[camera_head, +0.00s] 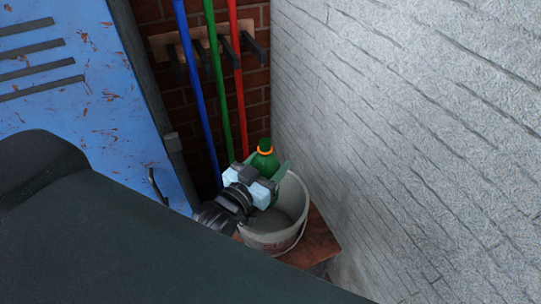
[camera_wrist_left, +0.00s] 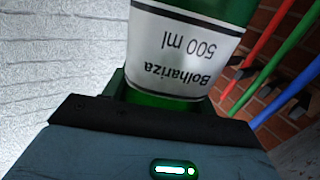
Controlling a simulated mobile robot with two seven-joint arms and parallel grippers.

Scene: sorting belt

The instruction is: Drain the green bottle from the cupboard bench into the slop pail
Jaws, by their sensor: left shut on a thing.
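The green bottle (camera_head: 264,161) has an orange ring at its neck and looks roughly upright in the head view, neck up. My left gripper (camera_head: 267,169) is shut on it at the back of the pail's opening. In the left wrist view, the bottle's white label (camera_wrist_left: 185,47) reads "Bolhariza 500 ml" upside down, and the bottle (camera_wrist_left: 160,98) sits between the fingers. The pale grey pail (camera_head: 272,243) stands below and in front, its opening partly covered by the gripper. The bottle's lower part is hidden in the head view, and no liquid shows. My right gripper is not in view.
The pail is on a reddish-brown surface (camera_head: 319,243) in a tight corner. A white brick wall (camera_head: 420,130) rises close on the right. A blue locker (camera_head: 85,90) stands at left. Blue, green (camera_head: 218,80) and red handles hang on a rack behind.

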